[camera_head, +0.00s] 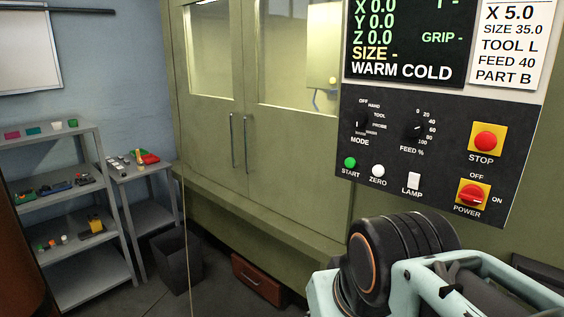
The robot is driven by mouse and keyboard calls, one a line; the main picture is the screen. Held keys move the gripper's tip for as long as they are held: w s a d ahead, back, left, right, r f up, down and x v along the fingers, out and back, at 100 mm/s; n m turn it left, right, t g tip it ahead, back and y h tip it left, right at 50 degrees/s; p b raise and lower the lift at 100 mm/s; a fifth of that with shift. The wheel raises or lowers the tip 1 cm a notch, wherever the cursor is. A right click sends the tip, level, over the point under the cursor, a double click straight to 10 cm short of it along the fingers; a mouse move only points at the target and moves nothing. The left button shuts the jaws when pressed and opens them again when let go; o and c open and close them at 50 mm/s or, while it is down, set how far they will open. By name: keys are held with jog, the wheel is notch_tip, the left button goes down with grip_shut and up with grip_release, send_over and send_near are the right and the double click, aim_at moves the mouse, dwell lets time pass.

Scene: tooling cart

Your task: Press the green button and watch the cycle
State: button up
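The green START button (350,163) is at the lower left of the dark control panel (390,150), in the right half of the view. The white ZERO button (377,171) is just right of it. The screen (408,45) above reads X, Y and Z 0.0, SIZE -, WARM COLD. The machine's two windowed doors (238,120) look closed. Part of my arm shows at the lower right, below the panel and apart from the green button. My gripper's fingertips cannot be made out, so whether it is open or shut is hidden.
A red STOP button (486,141), a red POWER knob (472,195) and a white LAMP switch (413,181) share the panel. Grey shelves (75,215) with small parts stand at left. A dark bin (177,262) and a reddish box (258,281) are on the floor.

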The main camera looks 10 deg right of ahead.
grip_shut()
dwell(1.1)
